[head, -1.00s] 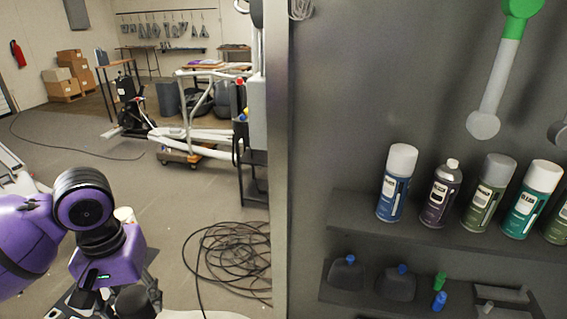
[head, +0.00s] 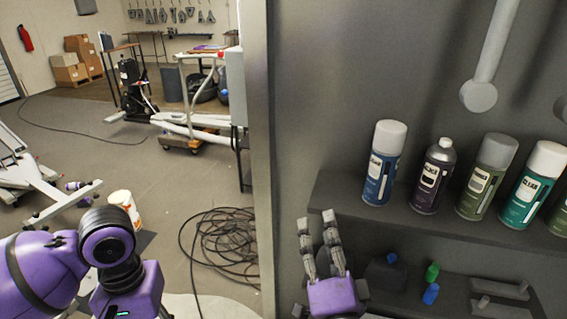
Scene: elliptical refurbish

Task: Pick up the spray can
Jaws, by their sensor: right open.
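Several spray cans stand upright in a row on the upper shelf (head: 460,237) at the right: a blue can with a white cap (head: 381,165), a dark purple can with a grey top (head: 433,178), an olive can with a grey cap (head: 487,178) and a teal can with a white cap (head: 533,185), with another partly cut off at the right edge. My right gripper (head: 321,226) is open and empty, below and left of the blue can, in front of the shelf's left end and apart from the cans. My left arm shows at the lower left; its gripper is out of view.
A lower shelf holds small blue (head: 431,294) and green (head: 432,272) bottles and dark items. A grey panel edge (head: 258,160) stands left of the shelves. Coiled black cable (head: 220,247) lies on the floor.

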